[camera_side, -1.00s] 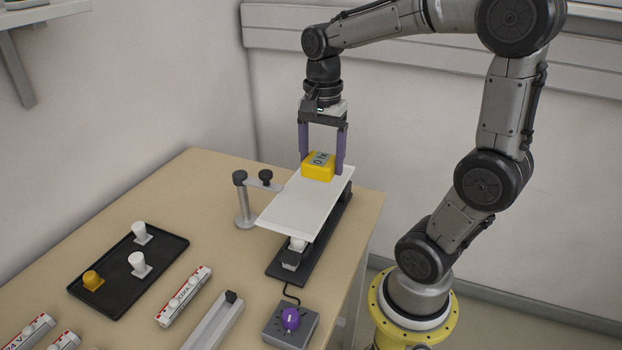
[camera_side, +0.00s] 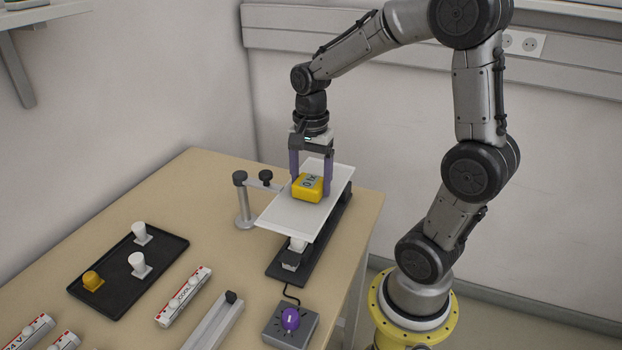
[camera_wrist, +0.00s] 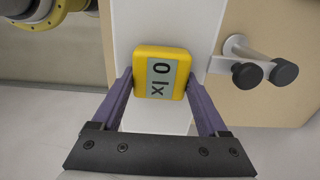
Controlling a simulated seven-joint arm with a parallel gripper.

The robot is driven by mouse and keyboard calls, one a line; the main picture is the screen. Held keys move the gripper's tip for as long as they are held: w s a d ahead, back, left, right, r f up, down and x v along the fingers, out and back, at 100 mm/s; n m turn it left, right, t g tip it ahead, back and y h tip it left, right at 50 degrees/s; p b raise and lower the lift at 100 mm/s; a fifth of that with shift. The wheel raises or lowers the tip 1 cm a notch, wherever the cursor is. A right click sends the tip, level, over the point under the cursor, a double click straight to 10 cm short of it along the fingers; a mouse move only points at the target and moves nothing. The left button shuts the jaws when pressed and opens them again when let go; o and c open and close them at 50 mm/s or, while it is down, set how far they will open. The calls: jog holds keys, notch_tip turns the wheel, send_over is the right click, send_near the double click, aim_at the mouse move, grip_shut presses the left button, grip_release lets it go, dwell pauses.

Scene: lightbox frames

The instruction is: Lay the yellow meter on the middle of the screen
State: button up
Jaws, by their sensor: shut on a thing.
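The yellow meter (camera_side: 307,188) is a small block with a grey display on top. It is between the fingers of my gripper (camera_side: 310,188), which is shut on it. In the side view it is over the middle of the white screen (camera_side: 283,216), a flat tilted-looking panel on a dark stand. I cannot tell whether its underside touches the screen. In the wrist view the meter (camera_wrist: 161,73) sits between both purple fingers (camera_wrist: 160,88), with the white screen (camera_wrist: 180,22) behind it.
A post with a dark knob (camera_side: 240,179) stands at the screen's left edge. A black tray (camera_side: 165,248) with white and yellow pieces lies to the left. A purple-knob box (camera_side: 290,320), a rail (camera_side: 212,322) and a white module (camera_side: 184,296) are in front.

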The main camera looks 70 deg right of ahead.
aim_at(311, 179)
jog(key=o, duration=1.3)
jog(key=shift+f, duration=0.1)
notch_tip(311, 179, up, 11)
jog(key=s+a+f+n+t, duration=0.1)
jog(key=s+a+n+t, duration=0.1)
jog(key=n, duration=0.4)
jog(key=s+a+f+n+t, duration=0.1)
jog(key=s+a+n, duration=0.3)
jog(key=a+n, duration=0.1)
jog(key=s+a+f+n+t, duration=0.1)
jog(key=s+a+n+t, duration=0.1)
jog(key=n, duration=0.5)
jog(key=shift+s+a+f+t, duration=0.3)
jog(key=shift+s+a, duration=0.5)
jog(key=shift+a, duration=0.1)
